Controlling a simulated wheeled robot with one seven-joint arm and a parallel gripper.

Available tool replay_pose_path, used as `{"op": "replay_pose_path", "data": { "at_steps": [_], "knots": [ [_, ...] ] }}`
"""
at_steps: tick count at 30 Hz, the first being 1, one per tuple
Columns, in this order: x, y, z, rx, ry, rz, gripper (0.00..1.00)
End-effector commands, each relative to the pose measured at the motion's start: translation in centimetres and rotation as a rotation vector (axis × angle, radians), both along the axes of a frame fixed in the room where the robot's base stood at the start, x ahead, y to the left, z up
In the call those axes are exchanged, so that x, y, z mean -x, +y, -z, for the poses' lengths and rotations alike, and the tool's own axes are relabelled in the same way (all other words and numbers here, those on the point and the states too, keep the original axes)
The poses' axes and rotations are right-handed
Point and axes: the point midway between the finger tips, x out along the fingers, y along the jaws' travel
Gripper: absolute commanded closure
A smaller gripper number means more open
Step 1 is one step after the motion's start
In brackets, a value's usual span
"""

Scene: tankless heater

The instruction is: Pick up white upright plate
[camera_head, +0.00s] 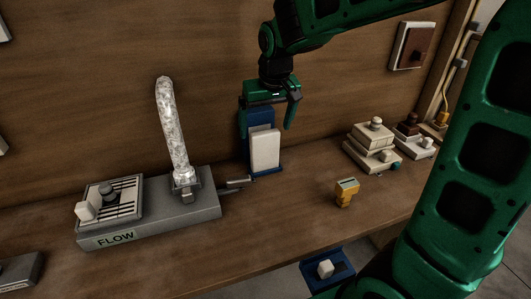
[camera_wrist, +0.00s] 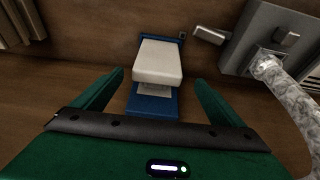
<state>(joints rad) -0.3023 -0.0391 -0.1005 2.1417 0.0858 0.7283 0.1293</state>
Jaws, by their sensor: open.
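The white upright plate (camera_head: 265,149) stands in a blue holder (camera_head: 261,118) on the wooden bench, near the back wall. In the wrist view the white plate (camera_wrist: 158,62) shows from above, with part of the blue holder (camera_wrist: 152,104) beside it. My gripper (camera_head: 269,112) is above and around the holder's upper end in the head view. In the wrist view its two green fingers (camera_wrist: 160,80) are spread apart, one on each side of the plate and holder. Nothing is held between them. Whether a finger touches the holder I cannot tell.
A grey FLOW unit (camera_head: 150,222) with a slider panel and a silvery flexible hose (camera_head: 172,125) stands to the left. A small yellow object (camera_head: 346,192) sits to the right, and stacked white blocks (camera_head: 372,148) stand farther right. The bench front is mostly clear.

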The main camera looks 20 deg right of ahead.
Motion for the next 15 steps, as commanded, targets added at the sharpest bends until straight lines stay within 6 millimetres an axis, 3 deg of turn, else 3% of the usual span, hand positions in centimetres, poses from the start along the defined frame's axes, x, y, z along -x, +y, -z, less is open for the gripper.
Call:
{"op": "replay_pose_path", "data": {
  "at_steps": [6, 15],
  "knots": [
    [-0.9, -0.3, 3.2, 0.001, 0.004, 0.003, 0.08],
    [-1.6, -0.4, 5.3, 0.0, 0.003, 0.005, 0.08]
  ]
}}
